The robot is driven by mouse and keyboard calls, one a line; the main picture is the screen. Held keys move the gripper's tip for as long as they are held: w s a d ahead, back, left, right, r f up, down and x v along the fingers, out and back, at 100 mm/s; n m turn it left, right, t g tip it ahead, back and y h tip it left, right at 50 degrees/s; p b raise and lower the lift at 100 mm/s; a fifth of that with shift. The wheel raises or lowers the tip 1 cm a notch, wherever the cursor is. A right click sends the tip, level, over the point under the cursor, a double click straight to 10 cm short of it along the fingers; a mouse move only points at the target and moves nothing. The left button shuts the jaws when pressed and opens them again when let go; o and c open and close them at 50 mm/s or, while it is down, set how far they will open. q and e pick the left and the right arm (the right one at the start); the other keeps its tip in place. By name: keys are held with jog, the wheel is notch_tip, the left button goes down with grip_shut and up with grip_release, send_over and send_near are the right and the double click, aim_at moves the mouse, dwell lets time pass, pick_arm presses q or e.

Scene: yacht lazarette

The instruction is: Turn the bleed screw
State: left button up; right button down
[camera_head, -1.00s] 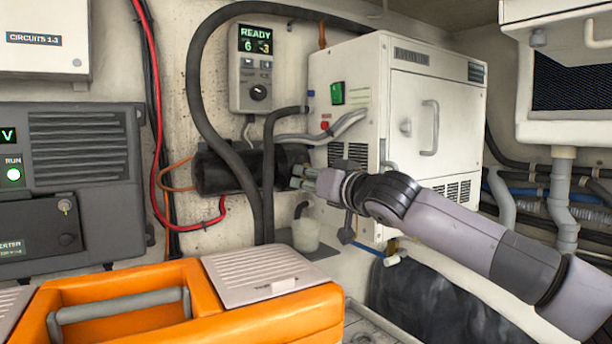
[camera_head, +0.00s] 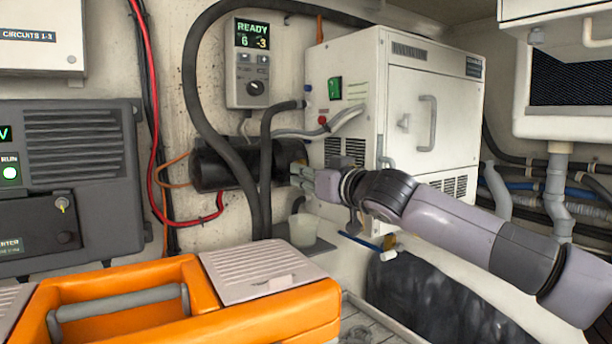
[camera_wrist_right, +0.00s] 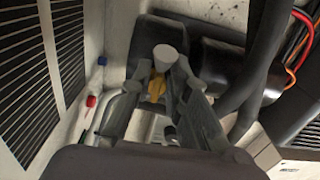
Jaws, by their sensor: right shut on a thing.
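My right gripper (camera_head: 301,178) reaches in from the right, at the right end of a black cylinder (camera_head: 222,170) on the wall. In the right wrist view, its fingers (camera_wrist_right: 160,90) are shut on a small brass-yellow piece (camera_wrist_right: 155,88), which appears to be the bleed screw. The fingers hide part of it. A pale round cap or stub (camera_wrist_right: 165,56) shows just beyond the fingertips; I cannot tell whether it joins the screw. In the head view the screw is almost wholly hidden. My left gripper is not in view.
A white cabinet (camera_head: 432,85) with vents stands close to the right gripper. Dark hoses (camera_head: 266,165) run in front of the cylinder. A small translucent cup (camera_head: 303,229) stands below. An orange toolbox (camera_head: 180,325) fills the lower left front.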

jog(key=c, duration=1.6)
grip_release()
jog(key=shift+s+d, duration=0.1)
jog(key=v, duration=1.1)
jog(key=shift+s+d, duration=0.25)
jog(key=shift+s, duration=0.05)
